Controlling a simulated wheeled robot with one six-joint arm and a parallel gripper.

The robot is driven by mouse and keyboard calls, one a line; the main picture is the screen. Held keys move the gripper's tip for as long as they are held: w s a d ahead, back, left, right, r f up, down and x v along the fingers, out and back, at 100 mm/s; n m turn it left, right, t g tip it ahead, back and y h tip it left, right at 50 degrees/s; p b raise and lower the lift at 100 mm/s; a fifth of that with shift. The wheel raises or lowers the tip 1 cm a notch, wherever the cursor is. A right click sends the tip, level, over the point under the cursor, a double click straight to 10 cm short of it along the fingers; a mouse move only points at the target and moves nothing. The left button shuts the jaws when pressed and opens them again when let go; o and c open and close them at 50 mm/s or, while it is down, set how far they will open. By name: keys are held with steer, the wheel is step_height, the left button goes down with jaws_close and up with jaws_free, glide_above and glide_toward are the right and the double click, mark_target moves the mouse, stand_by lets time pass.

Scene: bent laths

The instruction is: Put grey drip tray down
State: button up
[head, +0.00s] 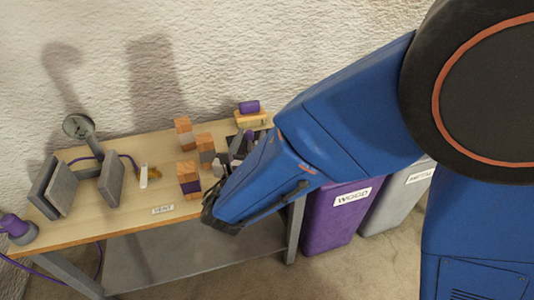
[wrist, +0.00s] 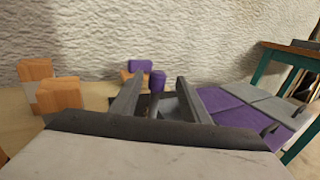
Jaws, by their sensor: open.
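A dark grey tray shape, likely the grey drip tray (wrist: 171,107), lies beyond and between my gripper's fingers in the wrist view. Only part of it shows; the fingers and palm cover the rest. My gripper (wrist: 159,84) is open, its two dark fingers apart. A purple-topped upright piece (wrist: 157,80) stands between them in the picture, and I cannot tell whether it touches the tray or a finger. In the head view the gripper is at the right end of the workbench (head: 120,215), mostly hidden by my blue arm.
Wooden blocks (head: 205,142) with grey and purple bands stand left of the gripper. A purple piece on a wooden stand (head: 249,107) is behind. Grey plates (head: 62,188) and a lamp-like stand (head: 78,126) are at the left. Purple (head: 325,222) and grey (head: 398,205) bins stand right.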

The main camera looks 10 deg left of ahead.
steer(key=w, duration=0.3)
steer(key=w+a, duration=0.1)
steer(key=w, duration=0.1)
steer(key=shift+r, duration=0.1)
steer(key=shift+s, duration=0.1)
steer(key=shift+c, duration=0.7)
jaws_close()
